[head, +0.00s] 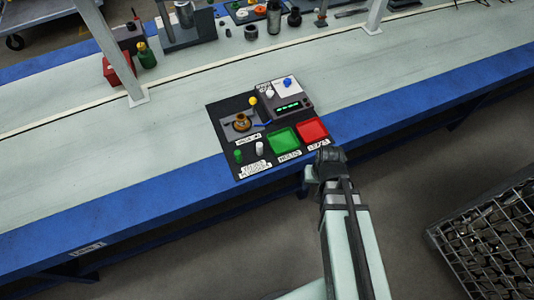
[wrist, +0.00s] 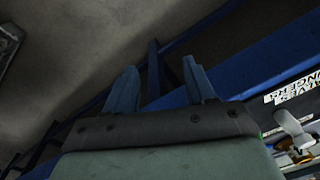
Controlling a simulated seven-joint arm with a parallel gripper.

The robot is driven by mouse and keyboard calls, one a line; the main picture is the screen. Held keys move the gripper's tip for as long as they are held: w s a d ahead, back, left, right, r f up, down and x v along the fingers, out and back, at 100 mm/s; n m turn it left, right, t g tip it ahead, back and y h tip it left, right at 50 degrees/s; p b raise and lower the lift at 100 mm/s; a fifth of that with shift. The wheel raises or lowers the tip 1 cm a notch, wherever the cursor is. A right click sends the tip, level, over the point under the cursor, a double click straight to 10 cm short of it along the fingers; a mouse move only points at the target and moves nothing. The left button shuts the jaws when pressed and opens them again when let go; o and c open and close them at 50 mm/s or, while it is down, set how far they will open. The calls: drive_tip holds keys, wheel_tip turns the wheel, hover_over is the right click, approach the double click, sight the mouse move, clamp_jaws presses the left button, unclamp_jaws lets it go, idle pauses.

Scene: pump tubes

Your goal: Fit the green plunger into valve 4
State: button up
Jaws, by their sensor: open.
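A small green plunger (head: 238,156) stands on the black mat (head: 217,125) near its front left corner, left of a white plunger (head: 259,148). A brass-coloured valve body (head: 241,122) sits on a grey plate behind them. Its label is too small to read, so I cannot tell which valve is number 4. My gripper (head: 316,172) is at the bench's front edge, right of the mat and away from the plungers. In the wrist view my gripper (wrist: 160,84) has its two blue fingers apart with nothing between them. A white plunger (wrist: 290,122) shows at the right there.
A green tray (head: 283,140) and a red tray (head: 313,129) lie on the mat's right. A grey box with a green display (head: 288,106) stands behind, near yellow (head: 253,101) and blue (head: 287,83) knobs.

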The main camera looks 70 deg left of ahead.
drive_tip(key=s+a+r+n+g+y, duration=0.1)
drive_tip(key=s+a+r+n+y, duration=0.15)
drive_tip(key=s+a+r, duration=0.55)
drive_tip(key=s+a+r+n+g+y, duration=0.1)
drive_tip(key=s+a+r+n, duration=0.3)
drive_tip(key=s+a+r, duration=0.45)
drive_tip(key=n, duration=0.8)
hover_over(238, 153)
drive_tip(key=w+d, duration=0.2)
drive_tip(key=shift+f, duration=3.2)
drive_tip(key=shift+g+h, duration=0.35)
drive_tip(key=shift+g, duration=0.05)
drive_tip(key=shift+x, duration=2.6)
drive_tip(key=shift+s+a+r, duration=0.1)
drive_tip(key=shift+s+a, duration=0.05)
drive_tip(key=shift+a, duration=0.05)
drive_tip(key=shift+c, duration=0.2)
clamp_jaws()
